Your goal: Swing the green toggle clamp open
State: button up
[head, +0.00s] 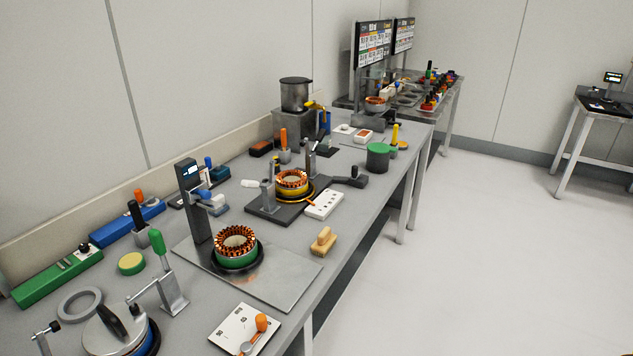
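The green toggle clamp (172,290) stands at the lower left of the head view, near the front of the bench. It has a grey metal bracket and a green handle (158,241) that points up, tilted slightly left. Its thin arm (143,291) reaches left toward a round metal lid (103,330) with a black knob. The arm's tip is near the lid's edge; I cannot tell whether it presses on it. A blue band shows below the lid. My gripper is not in view.
A dial plate with an orange-handled lever (238,331) lies right of the clamp. A metal plate with a green-based wound stator (237,250) is behind it. A grey ring (80,304) and a green box (57,279) lie left. The floor right of the bench is clear.

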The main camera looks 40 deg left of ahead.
aim_at(156, 237)
jog(key=z, duration=0.05)
jog(key=i, duration=2.45)
jog(key=u, duration=1)
jog(key=k, duration=0.1)
jog(key=u, duration=3.15)
jog(key=i, duration=1)
jog(key=u, duration=0.05)
